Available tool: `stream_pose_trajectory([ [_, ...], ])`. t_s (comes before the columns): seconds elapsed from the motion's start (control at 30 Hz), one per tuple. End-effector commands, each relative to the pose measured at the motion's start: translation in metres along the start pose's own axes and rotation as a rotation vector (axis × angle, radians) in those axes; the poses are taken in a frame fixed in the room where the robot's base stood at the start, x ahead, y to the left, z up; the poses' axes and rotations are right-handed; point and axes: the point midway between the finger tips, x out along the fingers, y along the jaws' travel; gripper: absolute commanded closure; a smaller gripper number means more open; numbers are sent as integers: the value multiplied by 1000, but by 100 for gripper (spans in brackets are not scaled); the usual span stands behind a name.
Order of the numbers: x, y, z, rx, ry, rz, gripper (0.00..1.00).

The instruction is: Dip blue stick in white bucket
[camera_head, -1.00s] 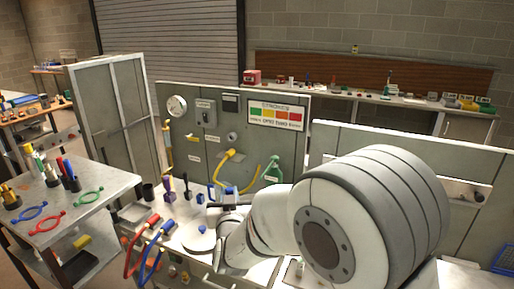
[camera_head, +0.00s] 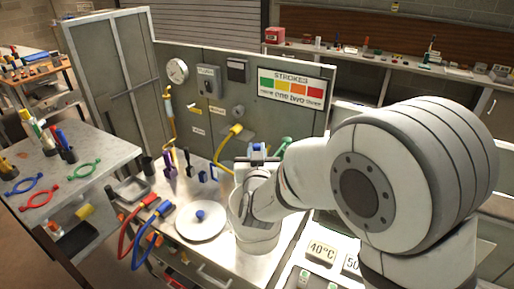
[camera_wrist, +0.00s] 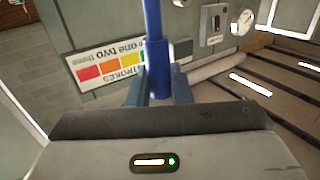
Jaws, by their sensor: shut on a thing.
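My gripper (camera_wrist: 158,88) is shut on the blue stick (camera_wrist: 153,35), which stands up between the two fingers in the wrist view. In the head view, my gripper (camera_head: 257,158) is above the bench behind my arm, with a bit of blue showing at it. The white bucket (camera_head: 257,243) appears to be the round white vessel on the bench, in front of and below my gripper. My arm covers much of it, and its opening is mostly hidden. The stick's lower end is hidden, so I cannot tell whether it touches the bucket.
A round white lid (camera_head: 203,231) with a blue knob lies left of the bucket. Red (camera_head: 133,232) and blue (camera_head: 146,247) handled tools hang at the bench's left edge. An upright panel (camera_head: 215,125) with a hose stands behind. Number signs (camera_head: 322,250) are at the right.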

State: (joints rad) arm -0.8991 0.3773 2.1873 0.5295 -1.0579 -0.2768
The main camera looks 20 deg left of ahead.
Motion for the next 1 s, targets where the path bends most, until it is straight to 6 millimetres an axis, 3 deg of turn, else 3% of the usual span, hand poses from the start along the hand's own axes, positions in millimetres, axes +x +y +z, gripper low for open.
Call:
stream_pose_trajectory([
  [1.0,0,1,99,0,2,1,100],
])
